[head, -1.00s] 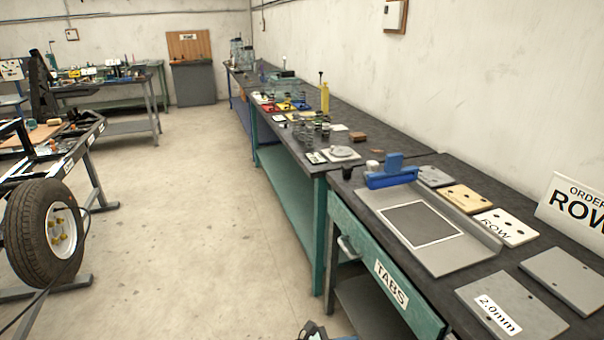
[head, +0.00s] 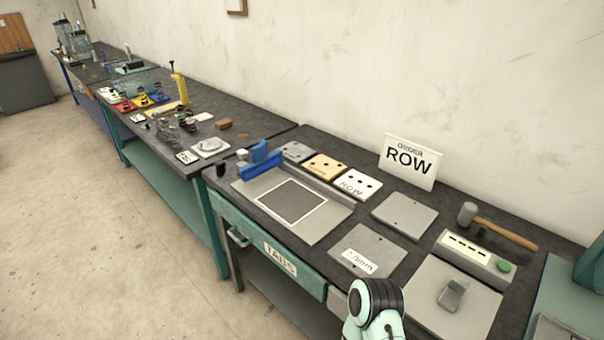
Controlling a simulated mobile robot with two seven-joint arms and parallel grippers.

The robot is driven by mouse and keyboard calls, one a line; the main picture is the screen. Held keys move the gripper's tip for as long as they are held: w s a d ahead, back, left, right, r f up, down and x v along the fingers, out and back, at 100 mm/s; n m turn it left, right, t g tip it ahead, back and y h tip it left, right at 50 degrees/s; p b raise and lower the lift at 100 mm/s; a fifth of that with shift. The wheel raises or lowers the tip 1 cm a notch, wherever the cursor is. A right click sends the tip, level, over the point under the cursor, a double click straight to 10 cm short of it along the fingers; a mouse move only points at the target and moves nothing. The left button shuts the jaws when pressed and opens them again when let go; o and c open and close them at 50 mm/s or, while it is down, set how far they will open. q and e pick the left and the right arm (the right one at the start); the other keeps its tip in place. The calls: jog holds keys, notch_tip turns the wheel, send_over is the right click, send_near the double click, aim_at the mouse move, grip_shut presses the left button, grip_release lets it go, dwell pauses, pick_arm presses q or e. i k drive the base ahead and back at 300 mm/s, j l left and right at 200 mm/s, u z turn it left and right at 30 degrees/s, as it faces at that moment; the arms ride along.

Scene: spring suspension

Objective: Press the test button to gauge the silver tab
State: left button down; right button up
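The green test button (head: 505,266) sits at the right end of a grey gauge bar (head: 475,255) with a display strip showing dashes. In front of it is a flat grey plate (head: 425,300), and a small silver tab (head: 451,294) lies on that plate. One of my arms, pale green and black, rises at the bottom centre, left of the plate. No gripper fingers are in view, so neither gripper's state shows.
A hammer (head: 505,234) lies behind the gauge bar. A ROW sign (head: 409,162) stands at the wall. A 2.0mm plate (head: 368,250), a bare grey plate (head: 404,215) and a tray with a blue block (head: 262,163) lie to the left. A teal machine edge is at far right.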

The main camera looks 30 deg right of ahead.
aim_at(504, 266)
jog(key=z, duration=2.35)
